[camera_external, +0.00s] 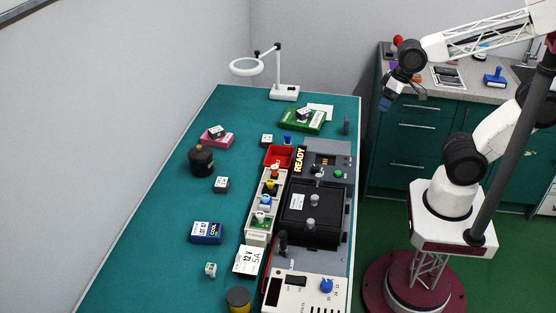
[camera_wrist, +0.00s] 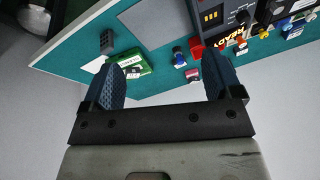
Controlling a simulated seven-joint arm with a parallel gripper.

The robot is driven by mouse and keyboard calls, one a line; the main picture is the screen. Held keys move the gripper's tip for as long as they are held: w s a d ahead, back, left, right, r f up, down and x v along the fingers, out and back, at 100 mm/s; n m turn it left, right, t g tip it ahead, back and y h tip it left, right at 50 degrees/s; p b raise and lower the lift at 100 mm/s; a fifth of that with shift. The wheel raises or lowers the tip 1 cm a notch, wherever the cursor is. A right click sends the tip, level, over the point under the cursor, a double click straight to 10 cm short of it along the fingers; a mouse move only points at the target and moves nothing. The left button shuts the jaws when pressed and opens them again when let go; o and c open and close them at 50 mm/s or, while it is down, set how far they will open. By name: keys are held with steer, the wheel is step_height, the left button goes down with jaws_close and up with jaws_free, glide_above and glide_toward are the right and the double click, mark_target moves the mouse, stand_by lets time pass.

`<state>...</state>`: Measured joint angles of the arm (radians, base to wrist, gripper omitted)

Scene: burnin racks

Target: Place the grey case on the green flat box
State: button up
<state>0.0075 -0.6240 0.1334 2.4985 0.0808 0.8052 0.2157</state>
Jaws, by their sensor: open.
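The green flat box (camera_external: 290,124) lies at the far end of the teal bench, with a small dark case with a white label (camera_external: 304,114) on top. Several similar small cases are on the bench: one (camera_external: 221,184) near the dark bottle, one (camera_external: 267,140) left of the red bin, one (camera_external: 214,131) on a pink flat box. I cannot tell for sure which is the grey case. My gripper (camera_external: 388,102) is open and empty, raised to the right of the bench. In the wrist view its blue fingers (camera_wrist: 164,82) are apart, with the green box (camera_wrist: 142,64) beyond them.
A ring lamp (camera_external: 284,93) stands behind the green box, and a dark post (camera_external: 346,125) to its right. The red bin (camera_external: 277,157), READY panel and black fixture (camera_external: 312,225) line the bench's right side. A blue box (camera_external: 206,233) lies left. Bench space left of centre is mostly clear.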

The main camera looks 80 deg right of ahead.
steer(key=s+n, duration=0.2)
steer(key=s+d+g, duration=0.1)
steer(key=shift+s+d+r+n+h, duration=0.1)
steer(key=shift+s+r+n+h, duration=0.15)
steer(key=shift+r+n+h, duration=0.15)
